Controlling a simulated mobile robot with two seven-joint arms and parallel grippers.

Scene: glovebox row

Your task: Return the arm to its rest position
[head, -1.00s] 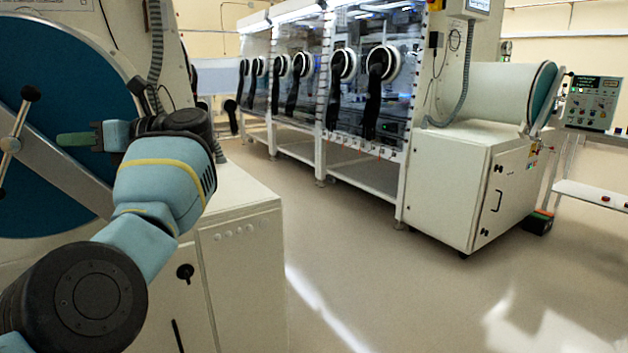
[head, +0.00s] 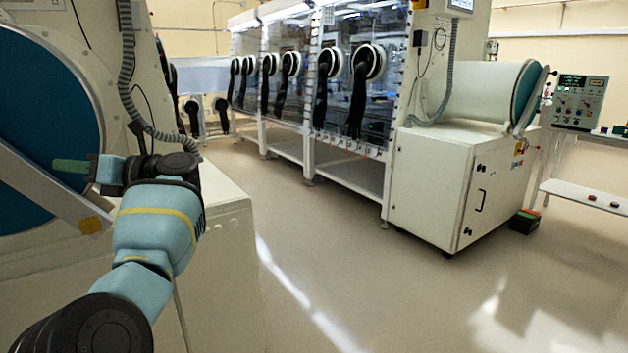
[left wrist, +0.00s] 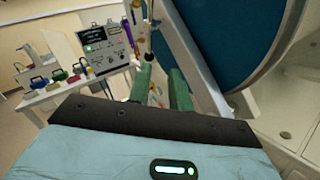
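My left arm comes in from the lower left in the head view. Its light-blue wrist is bent, and its gripper (head: 72,166) with green fingers points left, in front of a large round blue door (head: 40,125). In the left wrist view the two green fingers of this gripper (left wrist: 162,88) stand apart with nothing held between them. The blue door also shows in that view (left wrist: 225,35), beyond the fingers. I cannot tell whether the fingers touch the door's bar. My right gripper is not in view.
A white cabinet (head: 225,260) stands close to the right of my left arm. A glovebox row (head: 300,80) with black gloves runs along the back. A control panel (head: 578,100) and a shelf (head: 590,195) stand at right. The middle floor (head: 370,270) is clear.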

